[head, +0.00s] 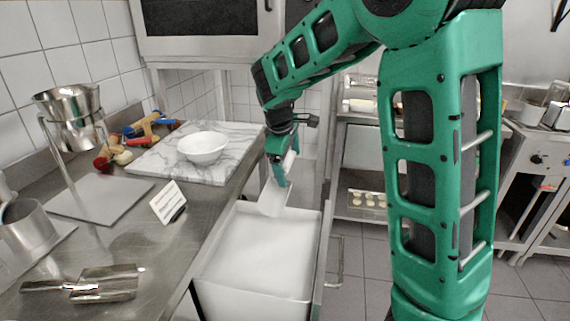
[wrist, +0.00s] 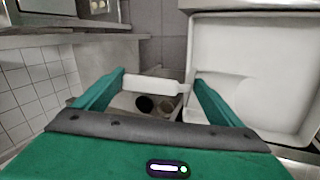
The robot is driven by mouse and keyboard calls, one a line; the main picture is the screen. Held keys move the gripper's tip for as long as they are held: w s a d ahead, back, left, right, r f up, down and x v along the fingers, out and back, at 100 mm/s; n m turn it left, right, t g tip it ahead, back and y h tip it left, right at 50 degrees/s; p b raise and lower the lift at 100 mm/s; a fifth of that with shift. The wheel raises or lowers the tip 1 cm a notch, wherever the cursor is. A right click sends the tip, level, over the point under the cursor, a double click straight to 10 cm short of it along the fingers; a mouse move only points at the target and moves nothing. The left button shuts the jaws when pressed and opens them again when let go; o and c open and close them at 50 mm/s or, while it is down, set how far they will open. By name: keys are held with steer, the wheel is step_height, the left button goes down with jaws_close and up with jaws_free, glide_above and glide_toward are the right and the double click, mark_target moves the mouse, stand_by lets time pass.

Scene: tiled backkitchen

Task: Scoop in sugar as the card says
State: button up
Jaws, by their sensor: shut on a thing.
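My gripper (head: 280,178) is shut on a white scoop (head: 271,199), which hangs tilted above the far end of the sugar bin. The wrist view shows the scoop's pale handle (wrist: 152,86) between the fingers. The white bin (head: 201,291) is open and holds white sugar (head: 258,255) with a fairly level surface. I cannot tell whether the scoop holds sugar. A small white card (head: 168,203) stands on the steel counter; its print is too small to read. A white bowl (head: 203,148) sits on a marble slab (head: 150,163), its inside looking plain white.
A metal scoop (head: 103,284) lies at the counter's front. A metal funnel on a stand (head: 68,115) and a metal pot (head: 30,232) are at the left. A shelf with a tray (head: 366,200) stands beyond the bin.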

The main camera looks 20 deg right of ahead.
mark_target(280, 199)
step_height(280, 199, down, 11)
steer(key=s+a, duration=0.1)
steer(key=shift+s+a+r, duration=0.15)
steer(key=shift+s+r, duration=0.05)
stand_by(1.0)
steer(key=shift+f, duration=0.25)
stand_by(0.8)
steer(key=shift+s+a, duration=0.15)
steer(key=shift+s+a+r, duration=0.1)
steer(key=shift+s+a, duration=0.2)
steer(key=shift+s+a, duration=0.1)
steer(key=shift+a, duration=0.05)
steer(key=shift+s+a+f, duration=0.2)
steer(key=shift+s+a, duration=0.1)
steer(key=shift+s, duration=0.05)
steer(key=shift+s+a, duration=0.1)
steer(key=shift+s+a+r, duration=0.1)
steer(key=shift+s+a, duration=0.2)
steer(key=shift+a, duration=0.05)
